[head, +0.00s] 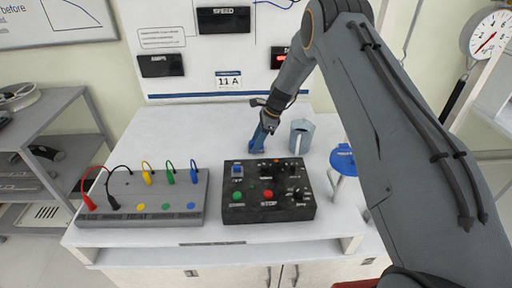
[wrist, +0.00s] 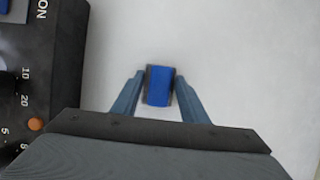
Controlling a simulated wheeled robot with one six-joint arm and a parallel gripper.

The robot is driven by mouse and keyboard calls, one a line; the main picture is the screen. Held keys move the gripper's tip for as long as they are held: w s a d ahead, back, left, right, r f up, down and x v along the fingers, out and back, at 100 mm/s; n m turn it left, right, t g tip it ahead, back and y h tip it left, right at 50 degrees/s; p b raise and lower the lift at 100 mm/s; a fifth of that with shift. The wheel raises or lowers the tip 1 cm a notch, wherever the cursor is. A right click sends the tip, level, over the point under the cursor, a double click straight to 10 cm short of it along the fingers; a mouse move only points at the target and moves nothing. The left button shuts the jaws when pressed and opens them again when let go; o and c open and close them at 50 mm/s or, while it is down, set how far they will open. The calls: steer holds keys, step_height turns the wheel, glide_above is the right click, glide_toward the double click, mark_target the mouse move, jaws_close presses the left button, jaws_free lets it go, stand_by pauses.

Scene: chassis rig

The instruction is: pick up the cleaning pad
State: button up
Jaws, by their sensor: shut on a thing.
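The cleaning pad (wrist: 160,86) is a small blue block with dark grey sides, seen in the wrist view. My gripper (wrist: 159,80) is shut on it, with one blue-grey finger against each side. In the head view my gripper (head: 258,142) points down at the white bench top, behind the black control box. The pad is hard to tell apart from the blue fingers there. I cannot tell whether the pad touches the bench.
The black control box (head: 268,208) stands close in front of my gripper. A grey-blue jug (head: 301,134) is just right of it, and a blue-topped stool (head: 343,160) is further right. A grey terminal board (head: 140,213) with cables stands at left. The bench (head: 170,125) is clear behind it.

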step_height(320, 180, up, 10)
steer(key=b, duration=0.3)
stand_by(0.4)
